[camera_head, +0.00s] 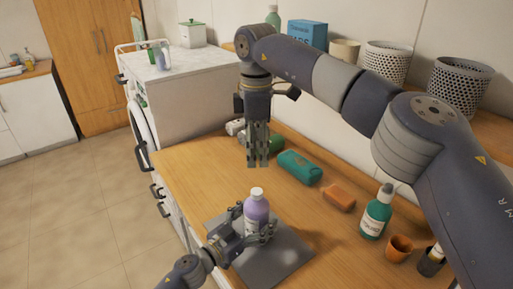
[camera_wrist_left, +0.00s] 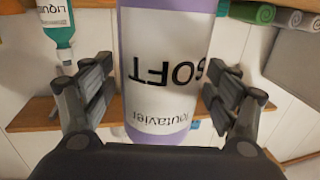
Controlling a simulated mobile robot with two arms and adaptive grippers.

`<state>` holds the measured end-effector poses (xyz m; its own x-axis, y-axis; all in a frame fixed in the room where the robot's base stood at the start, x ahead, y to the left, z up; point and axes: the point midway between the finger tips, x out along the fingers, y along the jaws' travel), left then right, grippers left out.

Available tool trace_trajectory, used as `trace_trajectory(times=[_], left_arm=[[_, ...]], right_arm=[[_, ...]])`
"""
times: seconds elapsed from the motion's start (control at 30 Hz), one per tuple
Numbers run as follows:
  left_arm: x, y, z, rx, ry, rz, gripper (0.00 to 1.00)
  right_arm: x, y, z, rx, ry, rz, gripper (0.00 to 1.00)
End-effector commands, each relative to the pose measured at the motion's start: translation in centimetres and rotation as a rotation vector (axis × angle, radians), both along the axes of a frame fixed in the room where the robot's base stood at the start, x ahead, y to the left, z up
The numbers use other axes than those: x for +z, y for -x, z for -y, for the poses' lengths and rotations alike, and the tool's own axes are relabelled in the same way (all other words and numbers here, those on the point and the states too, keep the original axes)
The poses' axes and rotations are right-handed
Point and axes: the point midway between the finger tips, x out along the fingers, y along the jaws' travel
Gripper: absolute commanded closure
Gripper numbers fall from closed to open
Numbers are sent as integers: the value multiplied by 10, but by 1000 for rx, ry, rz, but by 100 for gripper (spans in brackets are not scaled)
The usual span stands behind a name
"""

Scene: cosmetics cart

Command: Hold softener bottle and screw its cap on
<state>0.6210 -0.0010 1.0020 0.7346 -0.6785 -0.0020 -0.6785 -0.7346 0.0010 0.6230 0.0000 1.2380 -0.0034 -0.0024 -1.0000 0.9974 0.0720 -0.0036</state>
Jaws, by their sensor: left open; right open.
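The purple softener bottle (camera_head: 257,209) stands upright on a grey mat (camera_head: 276,262) at the front of the wooden counter. A white cap (camera_head: 257,192) sits on its top; how tightly it fits cannot be seen. My left gripper (camera_head: 256,232) is low at the bottle with its fingers on either side of it. In the left wrist view the bottle (camera_wrist_left: 165,60) fills the space between the open fingers (camera_wrist_left: 163,90), with gaps visible on both sides. My right gripper (camera_head: 258,163) points down, open and empty, above and behind the bottle, apart from the cap.
A teal package (camera_head: 299,167), an orange block (camera_head: 339,198), a green bottle (camera_head: 376,213), an orange cup (camera_head: 399,248) and a dark jar (camera_head: 431,262) stand along the counter to the right. A washing machine (camera_head: 180,90) is behind left. Woven baskets (camera_head: 386,62) line the shelf.

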Motion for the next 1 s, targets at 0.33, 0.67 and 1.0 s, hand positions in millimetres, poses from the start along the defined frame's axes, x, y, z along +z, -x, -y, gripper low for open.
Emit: trace_trajectory(times=[0.33, 0.67, 1.0], left_arm=[[-2, 30, -28, 0, -2, -2, 19], [-1, 77, -71, 0, -1, -2, 19], [0, 88, -82, 0, 0, 0, 19]], right_arm=[[0, 0, 0, 0, 0, 0, 53], [0, 0, 0, 0, 0, 0, 53], [0, 0, 0, 0, 0, 0, 53]])
